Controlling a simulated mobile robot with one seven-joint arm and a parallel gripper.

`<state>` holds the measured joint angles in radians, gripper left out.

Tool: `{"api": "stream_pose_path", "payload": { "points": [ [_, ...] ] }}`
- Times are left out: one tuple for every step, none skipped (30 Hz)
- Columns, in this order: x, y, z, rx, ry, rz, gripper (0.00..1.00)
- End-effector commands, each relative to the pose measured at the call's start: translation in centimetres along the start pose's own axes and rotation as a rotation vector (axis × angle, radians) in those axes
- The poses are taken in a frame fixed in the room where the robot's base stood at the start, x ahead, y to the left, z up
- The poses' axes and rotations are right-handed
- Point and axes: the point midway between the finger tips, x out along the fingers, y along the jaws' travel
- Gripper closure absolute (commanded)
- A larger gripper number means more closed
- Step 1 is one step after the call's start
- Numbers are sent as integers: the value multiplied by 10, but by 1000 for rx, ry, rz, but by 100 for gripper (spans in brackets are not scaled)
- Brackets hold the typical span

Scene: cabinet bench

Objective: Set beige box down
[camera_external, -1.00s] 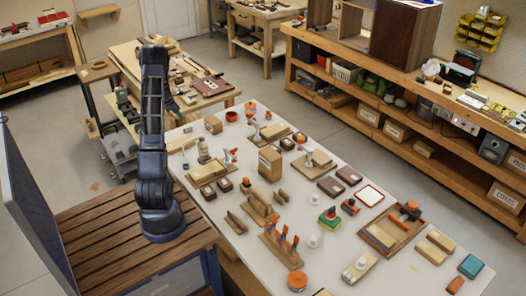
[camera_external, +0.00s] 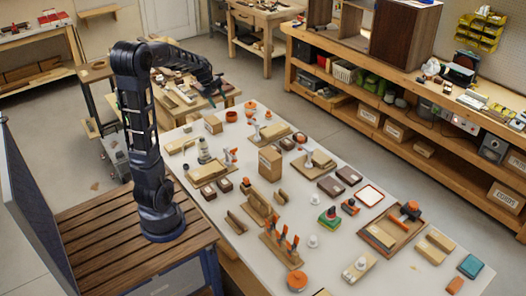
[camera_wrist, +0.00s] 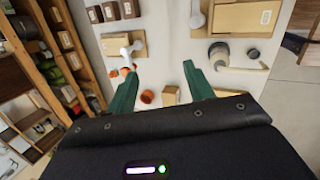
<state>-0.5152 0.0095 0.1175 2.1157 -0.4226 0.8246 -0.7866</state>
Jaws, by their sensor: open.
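Two beige cardboard boxes stand upright on the white table (camera_external: 330,245). The taller box (camera_external: 270,163) is near the table's middle, and the smaller box (camera_external: 213,124) is near its far end. I cannot tell which one the task names. My gripper (camera_external: 219,89) is in the air near the table's far end, apart from both boxes. In the wrist view, its two green fingers (camera_wrist: 159,72) are spread wide with nothing between them.
A wooden tray (camera_external: 391,230) and a red-rimmed white tray (camera_external: 370,195) lie toward the right. A long shelf bench (camera_external: 400,75) stands beyond the aisle. Small bare patches remain between the things.

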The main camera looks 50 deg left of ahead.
Motion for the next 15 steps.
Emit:
{"api": "stream_pose_path", "payload": {
  "points": [
    [-10, -5, 24, 83, -2, 1, 48],
    [-14, -8, 36, 133, -1, -2, 48],
    [-20, -14, 52, 198, -1, -4, 48],
    [-24, -18, 63, 247, 0, -5, 48],
    [-28, -23, 74, 296, 0, -7, 48],
    [-34, -30, 88, 359, 1, -9, 48],
    [-38, -35, 99, 410, 2, -12, 48],
    [-42, -41, 109, 457, 2, -13, 48],
    [-47, -48, 122, 523, 5, -15, 48],
    [-50, -55, 131, 570, 6, -17, 48],
    [-54, -61, 140, 620, 7, -18, 48],
    [-58, -70, 152, 685, 11, -20, 48],
    [-62, -77, 160, 733, 12, -20, 48],
    [-65, -84, 168, 780, 15, -22, 48],
    [-68, -94, 178, 844, 18, -25, 48]
  ]
}}
